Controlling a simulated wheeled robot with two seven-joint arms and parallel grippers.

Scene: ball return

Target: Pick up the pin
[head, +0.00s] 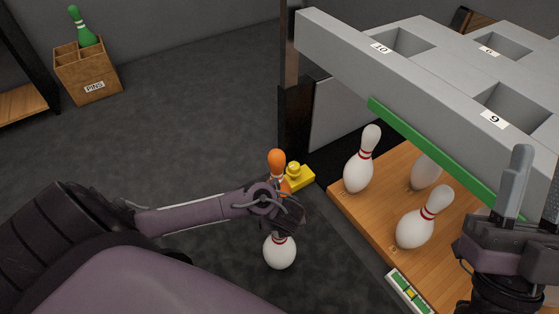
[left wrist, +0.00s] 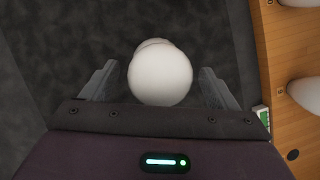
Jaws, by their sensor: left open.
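A white pin (head: 280,253) stands on the dark floor under my left gripper (head: 277,215), which hides its top in the head view. A red band shows at its neck. In the left wrist view the white pin (left wrist: 160,76) is a round shape between the two spread fingers of the left gripper (left wrist: 158,84), with a gap on each side. The left gripper is open. An orange pin (head: 277,161) shows just behind it, its lower part hidden. My right gripper (head: 528,185) is at the right edge, fingers up; its opening is unclear.
White pins (head: 361,162) stand on a wooden deck (head: 378,218) to the right, under a grey numbered rack (head: 345,50) with a green strip (head: 425,145). A yellow block (head: 300,180) lies by a dark post. A box labelled PINS (head: 88,75) holds a green pin (head: 80,27). Floor at left is clear.

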